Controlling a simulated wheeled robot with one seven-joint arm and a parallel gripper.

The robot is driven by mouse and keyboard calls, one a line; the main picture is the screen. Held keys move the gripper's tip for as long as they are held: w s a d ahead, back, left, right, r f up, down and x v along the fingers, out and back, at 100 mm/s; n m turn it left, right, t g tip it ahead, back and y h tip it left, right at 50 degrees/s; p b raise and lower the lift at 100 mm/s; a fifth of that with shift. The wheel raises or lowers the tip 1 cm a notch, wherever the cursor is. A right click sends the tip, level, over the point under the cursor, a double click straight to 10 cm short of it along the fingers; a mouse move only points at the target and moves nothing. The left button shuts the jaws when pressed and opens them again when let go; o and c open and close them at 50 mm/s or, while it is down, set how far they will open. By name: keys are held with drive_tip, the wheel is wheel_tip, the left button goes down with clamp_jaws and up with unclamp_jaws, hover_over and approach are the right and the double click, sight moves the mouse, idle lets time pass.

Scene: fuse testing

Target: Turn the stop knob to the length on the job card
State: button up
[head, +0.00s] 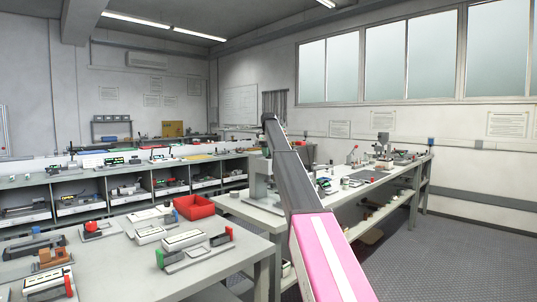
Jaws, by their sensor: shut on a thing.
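My arm, with a pink section and dark links, reaches from the bottom right of centre up and away over the right-hand bench (265,210). My gripper cannot be made out; the far end of the arm is hidden behind its own links. A pale upright machine (260,180) stands on that bench just left of my arm and is partly covered by it. I cannot make out the stop knob or the job card at this size. Several small fixtures stand on the bench, too small to tell apart.
A near table (215,278) at the lower left holds a red bin (193,207), a fixture with green and red ends (195,248) and several devices. Shelving with cubbies (125,198) runs behind it. The floor (470,255) at the right is clear.

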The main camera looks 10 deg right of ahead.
idle(0.3)
drive_tip(key=o, duration=0.9)
drive_tip(key=shift+r, duration=0.15)
wheel_tip(320, 180, up, 11)
drive_tip(key=shift+f, duration=0.2)
